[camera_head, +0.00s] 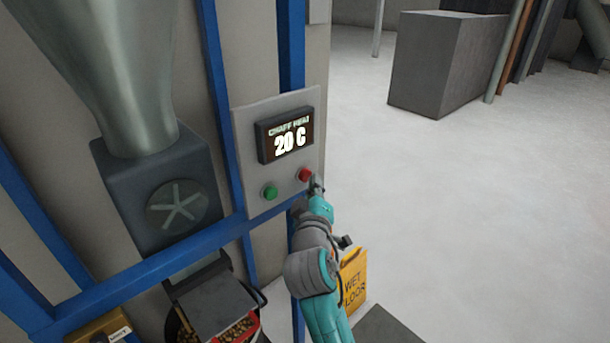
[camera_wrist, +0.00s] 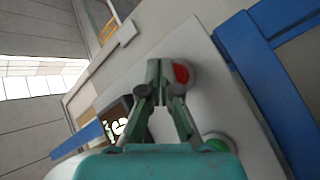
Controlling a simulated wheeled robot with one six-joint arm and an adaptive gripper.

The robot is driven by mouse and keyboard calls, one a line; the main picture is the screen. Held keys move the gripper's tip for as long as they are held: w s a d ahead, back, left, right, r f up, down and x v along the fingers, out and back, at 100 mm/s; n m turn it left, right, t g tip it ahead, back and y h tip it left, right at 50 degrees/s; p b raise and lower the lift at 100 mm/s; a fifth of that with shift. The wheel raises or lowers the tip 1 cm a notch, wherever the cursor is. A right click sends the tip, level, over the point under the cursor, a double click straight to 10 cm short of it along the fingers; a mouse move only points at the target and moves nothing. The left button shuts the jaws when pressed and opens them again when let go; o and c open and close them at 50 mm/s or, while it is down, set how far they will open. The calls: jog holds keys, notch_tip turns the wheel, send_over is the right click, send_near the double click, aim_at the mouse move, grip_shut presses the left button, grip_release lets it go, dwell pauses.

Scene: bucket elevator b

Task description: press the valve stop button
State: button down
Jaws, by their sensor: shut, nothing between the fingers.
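A grey panel (camera_head: 247,138) carries a red button (camera_head: 305,174) and, lower left of it, a green button (camera_head: 270,192). I see no valve stop label on either button. My gripper (camera_head: 315,184) is shut and empty, with its tips close beside the red button at the panel's right edge. In the wrist view the closed fingertips (camera_wrist: 161,70) overlap the left side of the red button (camera_wrist: 182,74); I cannot tell whether they touch it. The green button (camera_wrist: 216,143) shows lower right there.
A display (camera_head: 286,136) reading 20 C sits above the buttons. Blue frame bars (camera_head: 160,266) run beside and below the panel. A grey block (camera_head: 430,60) stands farther back; open floor (camera_head: 480,200) lies right.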

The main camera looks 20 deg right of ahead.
jog(key=shift+w+a, duration=0.25)
jog(key=shift+w, duration=0.35)
dwell(0.9)
jog(key=shift+s+d, duration=0.1)
jog(key=shift+s, duration=0.05)
jog(key=shift+s+d, duration=0.25)
jog(key=shift+s, duration=0.65)
jog(key=shift+s, duration=0.1)
jog(key=s, duration=0.1)
jog(key=s+d, duration=0.1)
jog(key=s, duration=0.1)
jog(key=s+d, duration=0.1)
jog(key=s, duration=0.1)
jog(key=shift+s, duration=0.25)
dwell(0.6)
